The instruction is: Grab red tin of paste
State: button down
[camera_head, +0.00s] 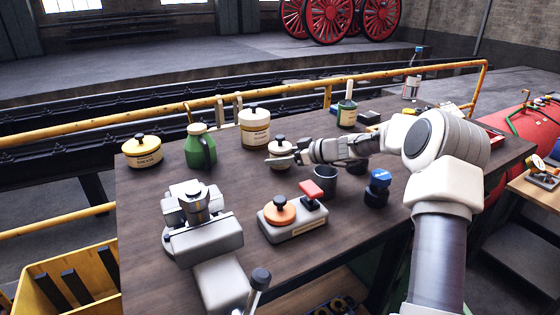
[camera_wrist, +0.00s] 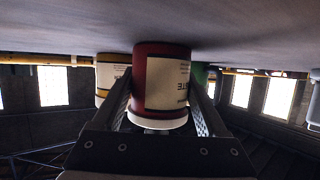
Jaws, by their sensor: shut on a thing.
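The red tin of paste (camera_wrist: 160,80) stands between my gripper's two fingers (camera_wrist: 162,100) in the wrist view, which is upside down. It has a cream label ending in "TE" and a pale lid. The fingers press on both its sides. In the head view, my gripper (camera_head: 278,161) reaches in from the right over the workbench (camera_head: 150,215), at a small pot with a pale lid and dark knob (camera_head: 281,148). Its body is mostly hidden there. The tin's base appears at or very near the bench top; I cannot tell if it touches.
A green can (camera_head: 200,150), a cream jar (camera_head: 254,130) and a yellow tin (camera_head: 142,152) stand behind and left. A grey cup (camera_head: 325,182) and a device with an orange knob (camera_head: 279,212) stand in front. A vice (camera_head: 200,225) is at front left.

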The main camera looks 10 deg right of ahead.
aim_at(282, 142)
jog(key=shift+r, duration=0.15)
jog(key=shift+r, duration=0.45)
notch_tip(282, 142, up, 4)
jog(key=shift+f+p, duration=0.25)
jog(key=shift+p, duration=0.2)
jog(key=w+d+r+p, duration=0.2)
jog(key=w+d+r, duration=0.2)
jog(key=d, duration=0.6)
jog(key=shift+d+r, duration=0.35)
jog(key=shift+r, duration=0.85)
